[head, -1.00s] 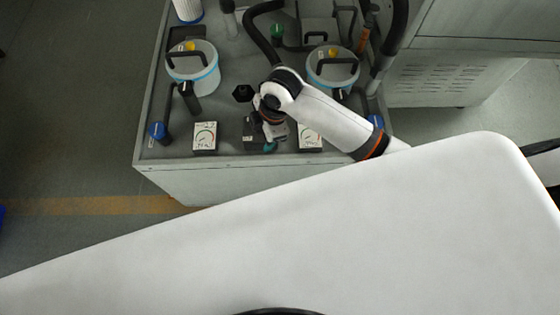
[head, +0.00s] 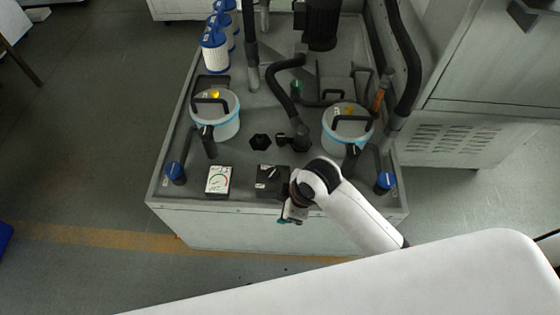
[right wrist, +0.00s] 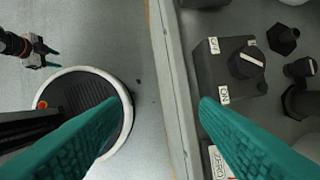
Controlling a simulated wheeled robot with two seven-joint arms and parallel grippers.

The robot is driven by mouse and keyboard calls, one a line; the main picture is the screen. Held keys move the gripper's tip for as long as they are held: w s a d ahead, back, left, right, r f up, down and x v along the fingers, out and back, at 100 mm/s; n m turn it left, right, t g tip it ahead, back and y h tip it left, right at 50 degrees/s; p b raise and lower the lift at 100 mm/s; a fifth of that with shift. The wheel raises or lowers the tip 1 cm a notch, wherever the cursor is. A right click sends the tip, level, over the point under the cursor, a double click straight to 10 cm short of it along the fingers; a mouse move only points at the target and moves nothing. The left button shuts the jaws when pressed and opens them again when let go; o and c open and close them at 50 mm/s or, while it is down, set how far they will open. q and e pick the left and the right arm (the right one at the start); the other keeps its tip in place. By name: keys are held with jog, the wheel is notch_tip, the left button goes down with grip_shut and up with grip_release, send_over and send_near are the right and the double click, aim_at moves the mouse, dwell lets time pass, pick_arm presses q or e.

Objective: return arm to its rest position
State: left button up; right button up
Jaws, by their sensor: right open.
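My right gripper (head: 287,214) hangs at the front edge of the grey machine top in the head view, just in front of a black switch box (head: 267,181). In the right wrist view its teal fingers are wide apart, with the right gripper (right wrist: 162,103) empty over the cabinet's front edge. The switch box (right wrist: 222,72) lies beyond the right finger there, apart from it, with a black knob (right wrist: 247,62) and ON/OFF labels. My left gripper (right wrist: 48,57) shows small at the upper left of that view, its teal fingertips apart and nothing between them.
A grey cabinet (head: 450,150) is at the right.

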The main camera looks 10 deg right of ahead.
jog(key=s+d+r+m+t+h, duration=0.1)
jog(key=s+d+r+m+h, duration=0.2)
jog(key=s+d+m, duration=0.85)
notch_tip(320, 180, down, 24)
jog(key=g, duration=0.1)
jog(key=s+d+f+g, duration=0.1)
jog(key=s+d+f, duration=0.1)
jog(key=s+f, duration=1.5)
jog(key=shift+s+d+f+n, duration=0.25)
jog(key=shift+s+d+n, duration=0.05)
jog(key=shift+s+n, duration=0.15)
